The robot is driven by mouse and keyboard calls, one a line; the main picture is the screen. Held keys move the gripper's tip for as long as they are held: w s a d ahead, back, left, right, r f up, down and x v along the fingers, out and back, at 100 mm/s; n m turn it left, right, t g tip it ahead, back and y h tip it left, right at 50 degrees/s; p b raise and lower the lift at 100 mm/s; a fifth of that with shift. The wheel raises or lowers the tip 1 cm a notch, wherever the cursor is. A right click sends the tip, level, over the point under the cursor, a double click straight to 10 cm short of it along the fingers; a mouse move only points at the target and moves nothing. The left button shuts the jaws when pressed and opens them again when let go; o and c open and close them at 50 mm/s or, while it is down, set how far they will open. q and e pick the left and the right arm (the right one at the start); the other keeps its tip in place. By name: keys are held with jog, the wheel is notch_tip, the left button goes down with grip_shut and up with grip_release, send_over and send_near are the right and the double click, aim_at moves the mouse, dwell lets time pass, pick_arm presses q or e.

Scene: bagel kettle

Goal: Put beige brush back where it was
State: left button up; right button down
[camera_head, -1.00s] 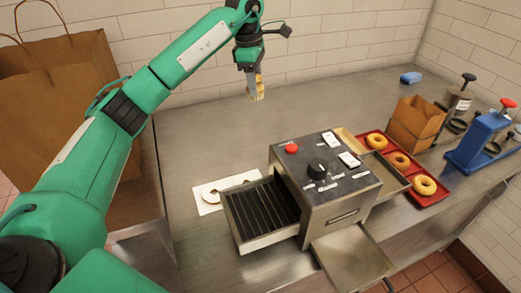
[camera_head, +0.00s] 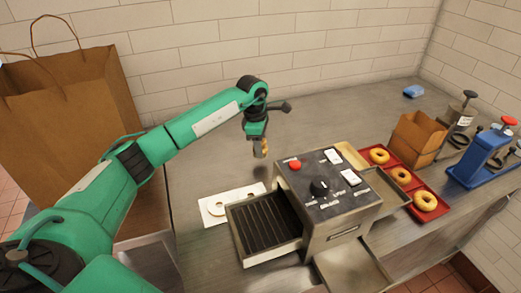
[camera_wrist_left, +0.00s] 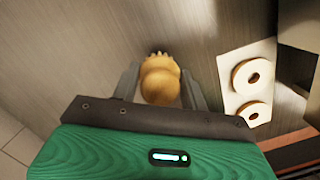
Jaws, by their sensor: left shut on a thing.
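The beige brush (camera_head: 264,148) is held in my left gripper (camera_head: 258,143) above the metal counter, behind the toaster and beyond the white board. In the left wrist view the brush (camera_wrist_left: 160,82) sits between the two fingers of the gripper (camera_wrist_left: 161,90), its rounded wooden end toward the camera and its toothed edge at the far end. A dark shadow lies on the counter under it, and the brush appears clear of the surface. My right gripper is out of view.
A white board (camera_head: 207,212) with ring shapes lies left of the toaster (camera_head: 330,205). A red tray (camera_head: 410,183) with bagels, a cardboard box (camera_head: 418,140) and a blue device (camera_head: 482,150) stand to the right. A paper bag (camera_head: 70,120) is at left. The counter's back middle is clear.

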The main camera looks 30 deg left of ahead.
pick_arm(q)
notch_tip(320, 180, down, 3)
jog(key=shift+r, duration=0.2)
jog(key=shift+f, duration=0.3)
jog(key=o, duration=0.9)
